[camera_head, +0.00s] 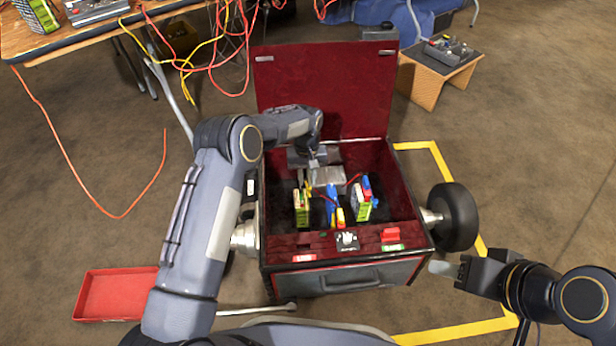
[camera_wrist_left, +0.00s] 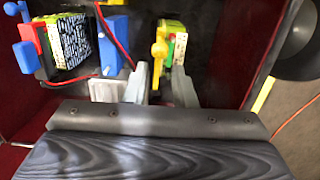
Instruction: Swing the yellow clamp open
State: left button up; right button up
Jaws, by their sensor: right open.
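The yellow clamp (camera_wrist_left: 160,48) stands upright at the side of a green-and-yellow battery block in the left wrist view. In the head view a small yellow part (camera_head: 308,188) shows beside the left battery (camera_head: 301,208), inside the red-lined box (camera_head: 408,190). My left gripper (camera_wrist_left: 159,90) reaches down into the box from behind the batteries. Its two pale fingers are apart, with the clamp's lower end in line with the gap. Whether a finger touches it, I cannot tell. My right gripper (camera_head: 446,268) is open and empty outside the box's front right corner.
The box's lid (camera_head: 320,85) stands open at the back. A second battery (camera_head: 362,203) with blue and red parts and a blue piece (camera_head: 332,195) stand near the clamp. Black wheels (camera_head: 453,217) flank the box. A red tray (camera_head: 115,295) lies on the floor at left.

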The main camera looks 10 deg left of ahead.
pick_arm(q)
jog(key=shift+o, duration=1.2)
jog(key=shift+s+d, duration=0.1)
notch_tip(320, 180, up, 8)
jog(key=w+p, duration=0.1)
jog(key=p, duration=0.1)
jog(key=shift+p, duration=0.4)
